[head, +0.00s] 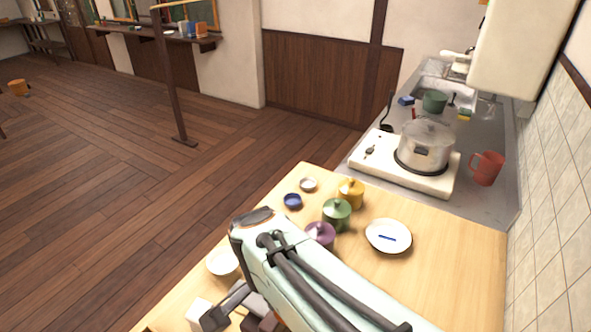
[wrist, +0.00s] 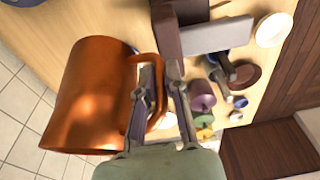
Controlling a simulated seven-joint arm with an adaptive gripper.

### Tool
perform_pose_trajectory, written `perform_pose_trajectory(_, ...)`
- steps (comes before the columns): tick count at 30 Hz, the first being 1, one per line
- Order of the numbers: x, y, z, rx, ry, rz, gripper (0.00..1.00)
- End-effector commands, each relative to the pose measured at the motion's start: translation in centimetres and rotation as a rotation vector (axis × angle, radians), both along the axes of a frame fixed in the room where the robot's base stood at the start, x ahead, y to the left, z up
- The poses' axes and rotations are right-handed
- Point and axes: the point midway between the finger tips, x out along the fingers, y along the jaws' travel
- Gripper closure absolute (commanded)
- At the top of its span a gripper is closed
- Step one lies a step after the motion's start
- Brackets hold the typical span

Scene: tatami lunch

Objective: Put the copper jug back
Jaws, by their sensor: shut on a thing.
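The copper jug (wrist: 88,95) fills the left of the wrist view, a shiny orange-brown vessel with a loop handle on its right side. My gripper (wrist: 160,72) is shut on the handle, with a finger on each side of it. Whether the jug's base touches anything cannot be told.
The wooden table (head: 455,265) holds a purple pot (head: 320,234), a green pot (head: 337,213), a yellow pot (head: 351,194), small bowls and a white plate (head: 388,248). A brown block (wrist: 166,32) and a pale box (wrist: 218,37) are close to my gripper. The tiled wall (head: 555,190) bounds the right.

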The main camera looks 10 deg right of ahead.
Motion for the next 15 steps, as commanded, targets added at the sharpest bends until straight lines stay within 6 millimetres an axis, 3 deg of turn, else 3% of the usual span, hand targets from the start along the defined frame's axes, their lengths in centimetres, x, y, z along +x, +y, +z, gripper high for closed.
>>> perform_pose_trajectory(15, -0.7, 1.9, 0.4, -0.234, -0.101, 0.002, 1.00)
